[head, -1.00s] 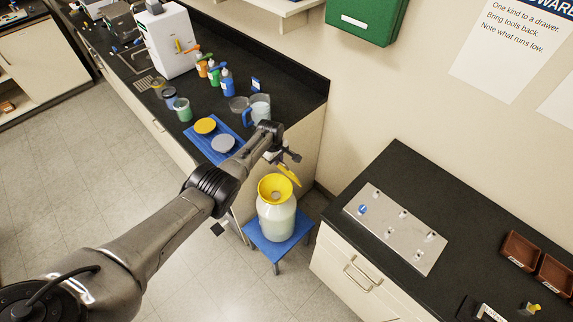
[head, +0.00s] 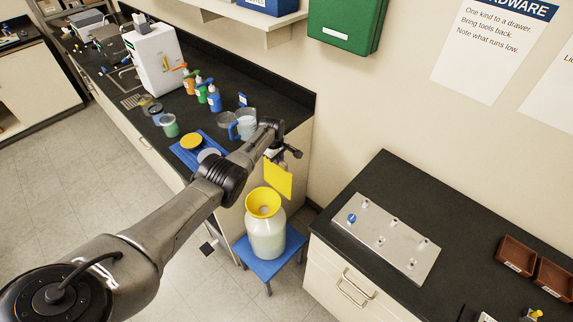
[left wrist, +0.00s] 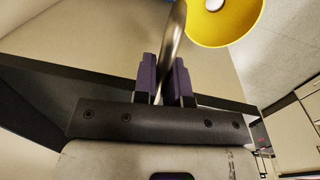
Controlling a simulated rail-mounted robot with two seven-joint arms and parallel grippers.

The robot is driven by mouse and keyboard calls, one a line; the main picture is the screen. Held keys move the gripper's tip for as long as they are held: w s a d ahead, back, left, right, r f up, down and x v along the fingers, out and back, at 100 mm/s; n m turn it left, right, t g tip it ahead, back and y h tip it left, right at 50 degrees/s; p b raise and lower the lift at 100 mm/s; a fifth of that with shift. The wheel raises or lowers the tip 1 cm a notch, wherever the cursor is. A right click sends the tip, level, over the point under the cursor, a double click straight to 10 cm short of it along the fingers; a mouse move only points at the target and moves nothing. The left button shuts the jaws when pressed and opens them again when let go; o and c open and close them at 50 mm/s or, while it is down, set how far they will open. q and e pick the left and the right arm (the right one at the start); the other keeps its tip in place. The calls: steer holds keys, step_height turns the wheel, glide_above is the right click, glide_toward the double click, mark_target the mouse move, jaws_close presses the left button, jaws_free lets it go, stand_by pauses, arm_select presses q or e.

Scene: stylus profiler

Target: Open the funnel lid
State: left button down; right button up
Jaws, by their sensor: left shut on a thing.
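The yellow funnel (head: 263,203) sits in the mouth of a large whitish jug (head: 266,238). The yellow funnel lid (head: 278,179) stands raised at the back right of the funnel rim, its flat face towards the head camera, so the mouth is uncovered. My left gripper (head: 285,153) is at the lid's top edge. In the left wrist view the left gripper (left wrist: 166,90) is shut on a grey curved bar, seemingly part of the lid. The funnel's round yellow mouth (left wrist: 222,32) shows at the top. My right gripper is not in view.
The jug stands on a low blue stool (head: 268,265) between two black-topped counters. The left counter holds a blue tray (head: 220,137), a pitcher (head: 245,125) and several bottles. The right counter bears a metal plate (head: 387,240) and brown bins (head: 517,255).

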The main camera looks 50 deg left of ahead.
arm_select(q)
steer(key=shift+w, duration=0.2)
stand_by(0.3)
steer(key=c, duration=1.3)
jaws_free()
steer(key=shift+a+r, duration=0.1)
steer(key=shift+o, duration=0.6)
steer(key=r+p, duration=0.1)
steer(key=r, duration=0.1)
steer(key=r+p, duration=0.1)
steer(key=p, duration=0.1)
steer(key=r+p, duration=0.2)
steer(key=shift+s+r, duration=0.3)
step_height(320, 180, up, 8)
steer(key=s+p, duration=0.1)
steer(key=p, duration=0.1)
